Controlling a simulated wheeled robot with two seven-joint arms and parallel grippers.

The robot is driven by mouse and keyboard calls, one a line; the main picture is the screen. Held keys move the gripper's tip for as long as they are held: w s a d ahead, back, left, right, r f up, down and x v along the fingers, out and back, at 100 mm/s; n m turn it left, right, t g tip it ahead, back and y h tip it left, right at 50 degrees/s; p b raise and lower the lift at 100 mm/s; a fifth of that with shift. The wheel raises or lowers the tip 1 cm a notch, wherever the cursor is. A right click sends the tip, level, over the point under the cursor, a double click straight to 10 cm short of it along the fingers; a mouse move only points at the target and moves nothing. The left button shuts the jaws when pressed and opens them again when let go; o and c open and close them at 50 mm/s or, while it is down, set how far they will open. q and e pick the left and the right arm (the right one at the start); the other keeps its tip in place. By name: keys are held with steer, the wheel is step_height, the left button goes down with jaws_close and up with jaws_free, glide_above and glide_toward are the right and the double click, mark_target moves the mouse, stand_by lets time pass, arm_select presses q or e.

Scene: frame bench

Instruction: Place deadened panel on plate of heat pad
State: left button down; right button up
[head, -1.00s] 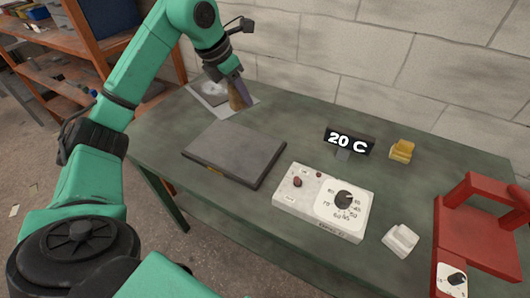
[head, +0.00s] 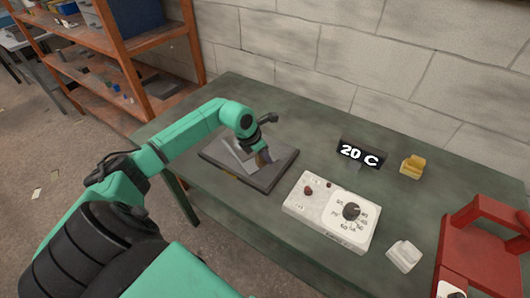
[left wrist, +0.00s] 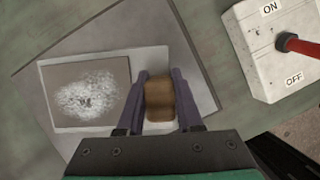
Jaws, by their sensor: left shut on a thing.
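The deadened panel is a thin light-grey sheet (head: 236,157) with a brown block on it. In the left wrist view the panel (left wrist: 90,52) bears a grey-brown patch with a white speckled spot, beside the brown block (left wrist: 159,100). My left gripper (head: 263,158) is shut on the brown block; its fingers also show in the left wrist view (left wrist: 159,104). The panel is over the dark plate of the heat pad (head: 280,174), within its outline and turned relative to it. I cannot tell whether it touches the plate. My right gripper is out of view.
Right of the plate stands a white control box (head: 316,210) with a dial and a red switch. Behind it a display (head: 360,154) reads 20 C. A yellow block (head: 412,166), a white block (head: 403,256) and a red stand (head: 485,240) are farther right.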

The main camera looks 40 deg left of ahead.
arm_select(q)
steer(key=c, duration=0.6)
jaws_free()
steer(key=shift+o, duration=0.2)
steer(key=shift+r, duration=0.25)
steer(key=shift+s+r, duration=0.15)
steer(key=shift+r, duration=0.05)
steer(key=b+v, duration=0.3)
steer(key=v, duration=0.8)
steer(key=shift+s+b, duration=0.2)
steer(key=shift+b, duration=0.1)
steer(key=shift+r, duration=0.1)
